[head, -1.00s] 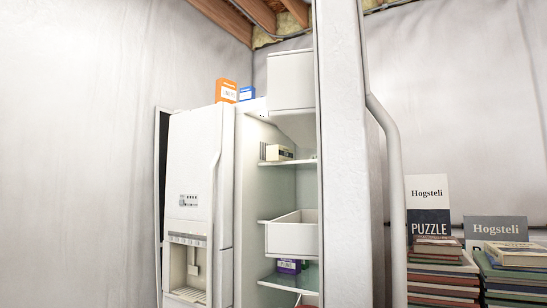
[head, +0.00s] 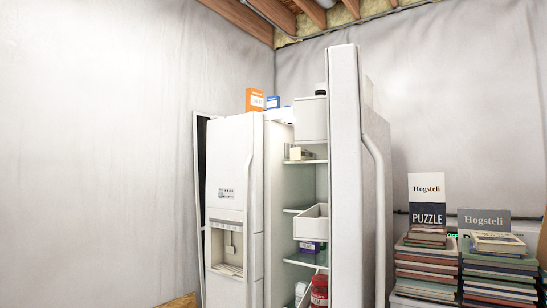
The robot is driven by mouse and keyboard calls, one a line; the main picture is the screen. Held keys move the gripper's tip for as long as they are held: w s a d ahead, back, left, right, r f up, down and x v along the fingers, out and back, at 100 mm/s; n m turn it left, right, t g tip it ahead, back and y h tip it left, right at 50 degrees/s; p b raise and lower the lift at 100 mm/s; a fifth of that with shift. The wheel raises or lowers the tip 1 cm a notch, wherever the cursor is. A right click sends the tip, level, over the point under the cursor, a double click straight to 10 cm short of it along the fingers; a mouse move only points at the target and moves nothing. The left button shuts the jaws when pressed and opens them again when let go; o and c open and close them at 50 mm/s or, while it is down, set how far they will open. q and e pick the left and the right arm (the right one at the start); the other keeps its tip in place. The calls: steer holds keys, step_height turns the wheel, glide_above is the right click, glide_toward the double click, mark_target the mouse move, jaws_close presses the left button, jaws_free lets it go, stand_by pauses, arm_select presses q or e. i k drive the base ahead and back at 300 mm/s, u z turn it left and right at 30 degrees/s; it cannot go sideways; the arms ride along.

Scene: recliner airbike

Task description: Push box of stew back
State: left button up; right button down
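A white refrigerator (head: 233,190) stands with its right door (head: 345,180) swung open, showing the inner shelves. A small pale box (head: 300,154) sits on an upper shelf inside. A purple box (head: 308,247) sits lower, below a white drawer (head: 311,222). An orange box (head: 255,100) and a blue box (head: 272,102) stand on top of the refrigerator. The labels are too small to read, so I cannot tell which is the stew. Neither gripper is in view.
A red-lidded jar (head: 319,290) stands low inside the refrigerator. The open door blocks the right side of the interior. Stacks of books (head: 425,262) stand right of the refrigerator, with upright books behind. Plain grey sheeting (head: 120,130) covers the left wall.

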mark_target(296, 153)
steer(key=u, duration=0.95)
steer(key=i, duration=1.65)
steer(key=u, duration=0.3)
steer(key=i, duration=1.75)
steer(key=z, duration=1)
